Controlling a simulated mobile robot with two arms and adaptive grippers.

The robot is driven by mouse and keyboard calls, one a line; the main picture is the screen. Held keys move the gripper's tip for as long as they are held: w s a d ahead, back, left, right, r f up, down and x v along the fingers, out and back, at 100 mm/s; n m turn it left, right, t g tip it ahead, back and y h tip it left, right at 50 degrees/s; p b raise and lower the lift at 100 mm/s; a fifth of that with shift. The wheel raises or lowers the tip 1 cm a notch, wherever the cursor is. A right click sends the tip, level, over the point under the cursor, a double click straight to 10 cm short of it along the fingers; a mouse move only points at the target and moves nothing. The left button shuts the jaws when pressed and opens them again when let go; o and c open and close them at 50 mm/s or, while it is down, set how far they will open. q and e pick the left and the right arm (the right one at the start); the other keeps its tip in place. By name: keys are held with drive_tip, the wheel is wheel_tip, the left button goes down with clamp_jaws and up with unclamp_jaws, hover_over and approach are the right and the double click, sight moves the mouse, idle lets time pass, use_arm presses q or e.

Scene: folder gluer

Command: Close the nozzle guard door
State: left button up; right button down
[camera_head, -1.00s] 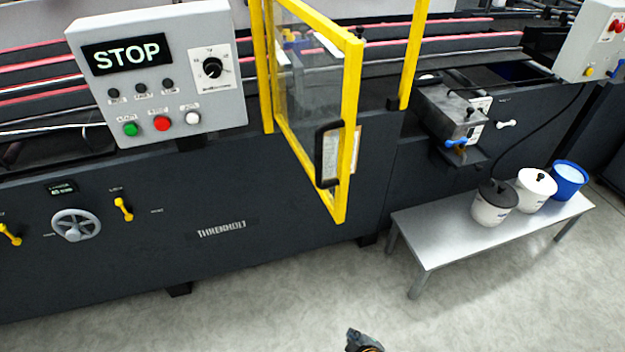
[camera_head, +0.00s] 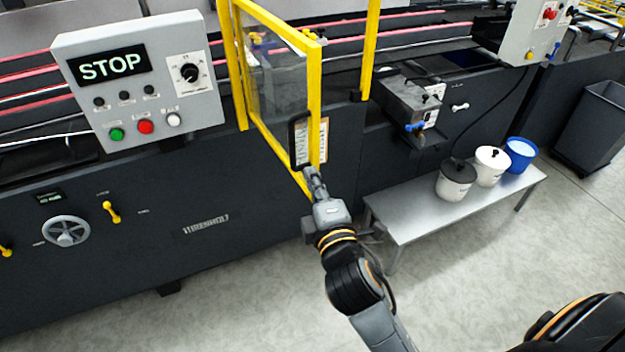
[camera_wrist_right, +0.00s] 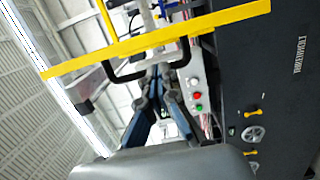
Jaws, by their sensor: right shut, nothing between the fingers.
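The nozzle guard door (camera_head: 314,95) has a yellow frame and a clear panel. It stands open, swung out from the machine front toward me. Its black handle (camera_head: 294,142) is on the outer upright. My right gripper (camera_head: 311,172) is shut and empty, with its tips just below the handle in the head view; contact cannot be told. In the right wrist view the shut fingers (camera_wrist_right: 160,75) point at the yellow door frame (camera_wrist_right: 160,38), with the black handle (camera_wrist_right: 128,78) close by their tips. My left gripper is not in view.
A control panel (camera_head: 210,110) reading STOP is left of the door. A glue unit (camera_head: 402,105) is on the right. A metal bench (camera_head: 400,220) with pots (camera_head: 457,180) stands on the floor right of my arm. A dark bin (camera_head: 592,130) is at far right.

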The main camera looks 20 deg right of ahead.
sight(305, 158)
drive_tip(key=w, duration=0.2)
drive_tip(key=w+p, duration=0.1)
drive_tip(key=w, duration=0.3)
drive_tip(key=shift+w+d, duration=0.2)
drive_tip(key=shift+d, duration=0.2)
